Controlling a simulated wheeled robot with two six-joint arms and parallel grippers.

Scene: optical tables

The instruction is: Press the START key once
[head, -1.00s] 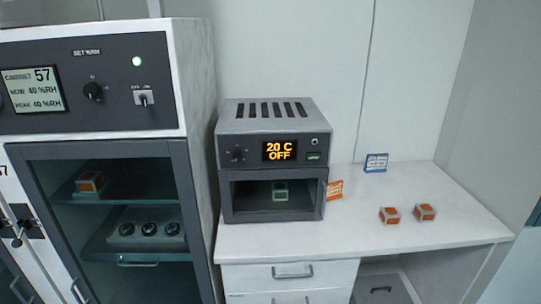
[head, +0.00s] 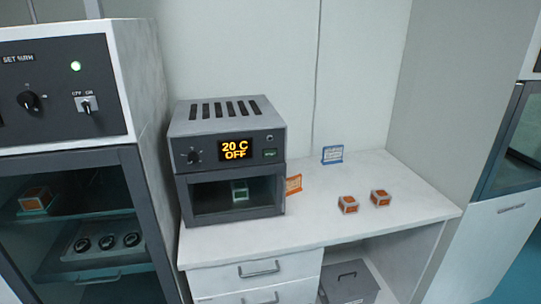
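A small grey oven (head: 228,165) stands on the left part of the white bench. Its display (head: 238,148) reads "20 C OFF" in orange. A small green key (head: 269,153) sits right of the display; its lettering is too small to read. A dark knob (head: 193,156) is left of the display. A small green-edged block (head: 240,191) shows inside the chamber. Neither of my grippers shows in the head view.
A tall cabinet (head: 151,203) with a dark glass door stands close on the left. Two orange-topped blocks (head: 348,204) (head: 380,198) lie on the white bench (head: 335,228), with an orange card (head: 293,184) and a blue card (head: 332,155). The bench front is clear.

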